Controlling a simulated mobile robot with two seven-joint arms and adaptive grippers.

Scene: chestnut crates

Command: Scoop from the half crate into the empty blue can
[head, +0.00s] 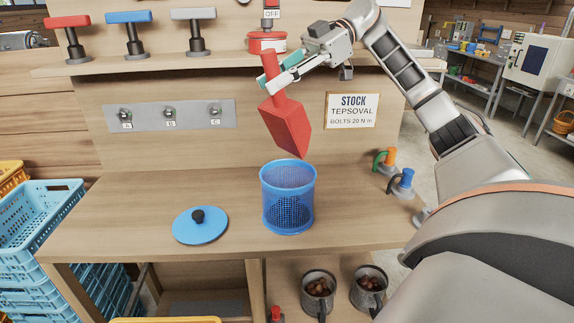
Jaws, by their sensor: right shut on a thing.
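My right gripper (267,81) is shut on the handle of a red scoop (286,122). The scoop hangs steeply tilted above the blue can (288,200), its lower tip just over the can's rim and apart from it. The scoop's inside is hidden. The can has mesh-like walls and stands upright, open, on the wooden bench; its lower part looks dark, and I cannot tell whether anything lies in it. A blue lid with a black knob (200,225) lies left of the can. I cannot tell which crate is the half crate. My left gripper is out of view.
Stacked blue crates (45,215) stand at the left, and a yellow crate edge (165,320) shows at the bottom. Orange-topped (386,158) and blue-topped (402,182) items stand at the bench's right end. Metal mugs with brown contents (318,290) sit below. A shelf runs behind.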

